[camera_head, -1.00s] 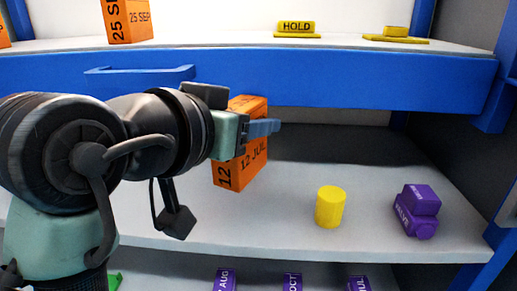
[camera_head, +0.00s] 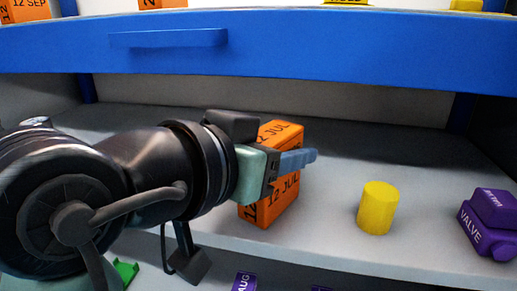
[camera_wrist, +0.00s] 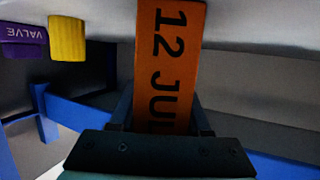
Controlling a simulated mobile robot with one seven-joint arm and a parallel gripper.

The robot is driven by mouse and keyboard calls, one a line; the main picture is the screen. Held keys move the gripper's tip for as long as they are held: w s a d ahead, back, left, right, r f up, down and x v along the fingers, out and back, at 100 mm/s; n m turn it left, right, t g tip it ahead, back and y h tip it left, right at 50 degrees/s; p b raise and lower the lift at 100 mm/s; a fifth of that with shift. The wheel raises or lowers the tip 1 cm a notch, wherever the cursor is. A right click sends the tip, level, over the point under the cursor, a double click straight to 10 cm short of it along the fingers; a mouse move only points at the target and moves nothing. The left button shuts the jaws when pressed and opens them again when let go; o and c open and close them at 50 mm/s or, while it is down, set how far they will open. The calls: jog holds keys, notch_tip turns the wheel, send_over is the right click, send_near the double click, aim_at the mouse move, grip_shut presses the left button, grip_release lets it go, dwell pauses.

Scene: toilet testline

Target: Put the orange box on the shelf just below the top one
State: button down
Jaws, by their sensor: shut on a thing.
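The orange box (camera_head: 268,211), marked "12 JUL", is held upright in my gripper (camera_head: 296,160). One blue-grey finger shows across its right side, and my gripper is shut on it. In the wrist view the box (camera_wrist: 168,70) fills the middle, between the fingers. In the head view the box is at the front part of the grey shelf (camera_head: 330,245), which lies below the blue-fronted top shelf (camera_head: 300,45). I cannot tell whether its bottom touches the shelf.
A yellow cylinder (camera_head: 378,208) and a purple valve block (camera_head: 490,225) stand on the same shelf to the right. The shelf behind the box is clear. Orange boxes (camera_head: 25,10) and yellow pieces (camera_head: 466,5) sit on the top shelf. Purple items (camera_head: 244,282) and a green piece (camera_head: 126,271) are below.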

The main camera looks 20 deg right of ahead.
jog(key=shift+s+a+f, duration=0.15)
jog(key=shift+a, duration=0.05)
jog(key=c, duration=0.7)
grip_release()
jog(key=shift+o, duration=1.4)
jog(key=shift+d, duration=0.1)
jog(key=shift+o, duration=0.3)
jog(key=shift+w+d, duration=0.2)
jog(key=shift+s+a+r, duration=0.15)
jog(key=shift+a+r, duration=0.1)
jog(key=b+v, duration=0.5)
jog(key=v, duration=0.6)
jog(key=w+r+n+t, duration=0.5)
jog(key=w+t, duration=0.2)
jog(key=t, duration=0.2)
jog(key=s+a+r+n+t+y, duration=0.4)
jog(key=s+a+n+t+y, duration=0.1)
jog(key=t+y, duration=0.5)
jog(key=shift+s+a+n+y, duration=0.35)
jog(key=shift+s+n+y, duration=0.35)
jog(key=shift+y, duration=0.2)
